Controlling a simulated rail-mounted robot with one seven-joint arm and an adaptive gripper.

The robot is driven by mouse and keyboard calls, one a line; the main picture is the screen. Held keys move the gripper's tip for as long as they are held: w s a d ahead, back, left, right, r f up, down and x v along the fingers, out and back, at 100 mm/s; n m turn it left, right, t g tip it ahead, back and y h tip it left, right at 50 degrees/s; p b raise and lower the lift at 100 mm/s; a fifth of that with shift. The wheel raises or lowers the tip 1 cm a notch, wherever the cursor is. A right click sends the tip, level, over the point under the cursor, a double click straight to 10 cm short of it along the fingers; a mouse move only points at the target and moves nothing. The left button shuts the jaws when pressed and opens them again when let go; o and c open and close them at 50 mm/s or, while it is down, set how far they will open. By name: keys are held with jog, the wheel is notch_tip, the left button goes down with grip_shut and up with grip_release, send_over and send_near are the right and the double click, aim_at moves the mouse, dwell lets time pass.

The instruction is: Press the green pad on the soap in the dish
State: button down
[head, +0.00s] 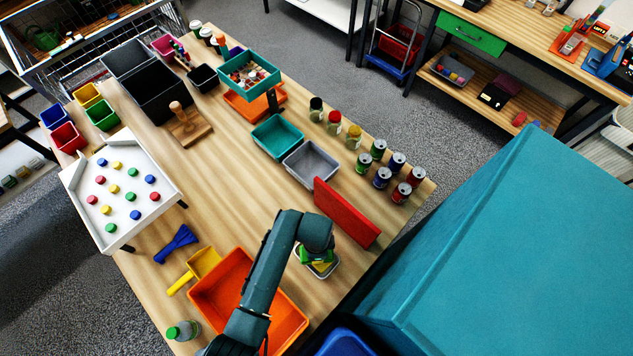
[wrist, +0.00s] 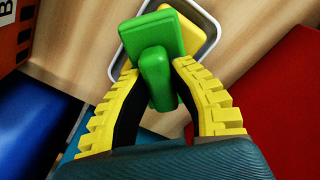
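A green pad with a green handle (wrist: 155,75) is between the yellow ridged fingers of my gripper (wrist: 157,68). The fingers are shut on the handle. The pad also shows in the head view (head: 317,255), just below the end of my arm. A yellow soap (wrist: 205,39) lies in a small grey-white dish (wrist: 217,36) on the table. The pad overlaps the left part of the soap and dish in the wrist view and covers part of both. I cannot tell whether pad and soap touch. The soap shows partly in the head view (head: 322,266).
A red upright panel (head: 345,213) stands close behind the dish. An orange bin (head: 235,285) is to the left, partly behind my arm. A large teal box (head: 510,250) is at the right. Several cans (head: 382,177) stand beyond the panel. Bare table lies left of the panel.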

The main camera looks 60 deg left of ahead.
jog(key=shift+r+p, duration=3.55)
jog(key=shift+p, duration=0.15)
jog(key=shift+f, duration=0.1)
jog(key=shift+s+f, duration=0.1)
jog(key=shift+s, duration=0.2)
jog(key=a+r+n, duration=0.3)
jog(key=r+n, duration=0.3)
jog(key=r, duration=0.5)
jog(key=a+r+n, duration=0.3)
jog(key=r+n, duration=0.4)
jog(key=r, duration=0.4)
jog(key=shift+a, duration=0.25)
